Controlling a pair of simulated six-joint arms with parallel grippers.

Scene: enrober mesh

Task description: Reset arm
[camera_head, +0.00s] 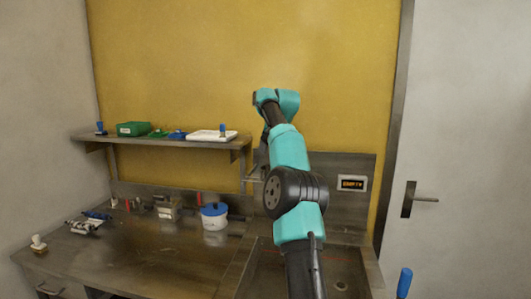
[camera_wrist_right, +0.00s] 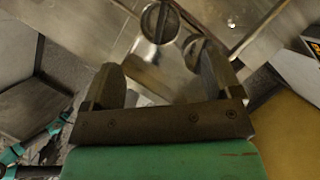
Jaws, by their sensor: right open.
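My right arm (camera_head: 290,150) is teal and black and rises from the bottom of the head view, reaching up in front of the yellow wall. Its gripper cannot be made out there. In the right wrist view my right gripper (camera_wrist_right: 162,78) is open, with its two dark fingers apart and nothing held between them. Past the fingertips are two round slotted knobs (camera_wrist_right: 160,22) on a metal surface. The distance from the fingers to the knobs is hard to tell. My left gripper does not show in either view.
A shelf (camera_head: 165,143) holds a green box (camera_head: 132,129), blue and green items and a white tray (camera_head: 207,135). The workbench (camera_head: 140,262) below carries a blue-lidded pot (camera_head: 214,216) and several small metal items. A sign (camera_head: 352,183) reads "EMPTY". A door (camera_head: 465,130) stands at right.

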